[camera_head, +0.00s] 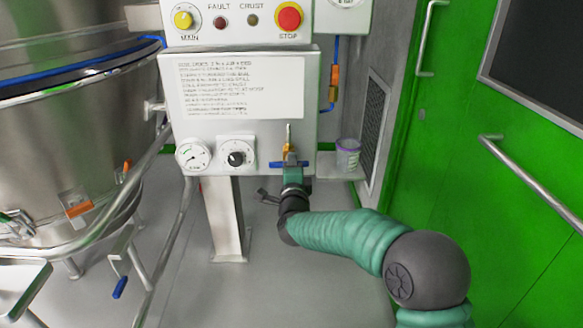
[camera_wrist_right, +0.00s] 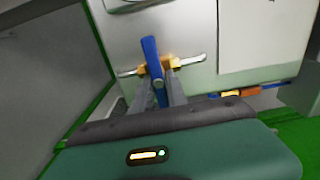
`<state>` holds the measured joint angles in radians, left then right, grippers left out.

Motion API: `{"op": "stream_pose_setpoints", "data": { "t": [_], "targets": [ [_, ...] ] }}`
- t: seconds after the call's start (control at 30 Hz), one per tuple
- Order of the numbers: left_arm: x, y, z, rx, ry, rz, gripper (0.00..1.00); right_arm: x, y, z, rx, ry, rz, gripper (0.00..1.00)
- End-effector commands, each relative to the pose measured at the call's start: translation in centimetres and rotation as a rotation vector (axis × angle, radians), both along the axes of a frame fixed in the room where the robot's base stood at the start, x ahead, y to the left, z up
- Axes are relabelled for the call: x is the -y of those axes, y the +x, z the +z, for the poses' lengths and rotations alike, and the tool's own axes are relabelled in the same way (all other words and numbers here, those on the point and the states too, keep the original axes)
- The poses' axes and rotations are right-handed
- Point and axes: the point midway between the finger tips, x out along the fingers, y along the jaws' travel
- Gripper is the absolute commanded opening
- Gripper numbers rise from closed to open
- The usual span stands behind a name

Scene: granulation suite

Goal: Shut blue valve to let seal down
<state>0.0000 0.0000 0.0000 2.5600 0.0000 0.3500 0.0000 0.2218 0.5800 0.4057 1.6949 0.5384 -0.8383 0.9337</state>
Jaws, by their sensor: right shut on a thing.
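The blue valve handle (camera_head: 276,164) is at the lower right of the white control panel (camera_head: 240,125). It lies level, crosswise to the upright pipe (camera_head: 289,135) above it. My right gripper (camera_head: 290,169) is at the valve, its fingers shut on the blue handle. In the right wrist view the blue handle (camera_wrist_right: 150,48) stands between the two grey fingers (camera_wrist_right: 161,88), over the brass valve body (camera_wrist_right: 168,65) and across the thin pipe. My left gripper is not in view.
A large steel vessel (camera_head: 70,110) with a bent rail stands on the left. A dial knob (camera_head: 236,158) sits near the gauge. A clear tub (camera_head: 348,156) rests on a shelf right of the valve. A green door (camera_head: 450,200) closes off the right. The floor below is open.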

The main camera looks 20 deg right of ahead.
Motion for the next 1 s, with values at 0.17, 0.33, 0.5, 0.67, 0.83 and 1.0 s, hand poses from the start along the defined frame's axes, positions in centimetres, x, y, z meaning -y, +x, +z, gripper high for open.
{"op": "stream_pose_setpoints", "data": {
  "t": [0.17,0.33,0.5,0.67,0.83,1.0],
  "targets": [
    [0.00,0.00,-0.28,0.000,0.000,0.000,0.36,0.29,-0.09,-0.67,-0.002,0.031,-0.005,0.00],
    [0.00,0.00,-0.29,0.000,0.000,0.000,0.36,0.30,-0.10,-0.72,-0.003,0.037,-0.005,0.00],
    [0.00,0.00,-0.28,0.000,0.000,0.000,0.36,0.30,-0.10,-0.78,-0.004,0.037,-0.005,0.00],
    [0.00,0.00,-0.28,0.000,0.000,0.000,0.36,0.29,-0.09,-0.77,-0.004,0.037,-0.005,0.28],
    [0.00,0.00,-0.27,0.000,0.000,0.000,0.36,0.18,-0.05,-0.54,0.001,0.035,-0.003,0.40],
    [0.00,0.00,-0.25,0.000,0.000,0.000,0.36,0.11,-0.04,-0.37,0.004,0.034,-0.002,0.40]
  ]
}}
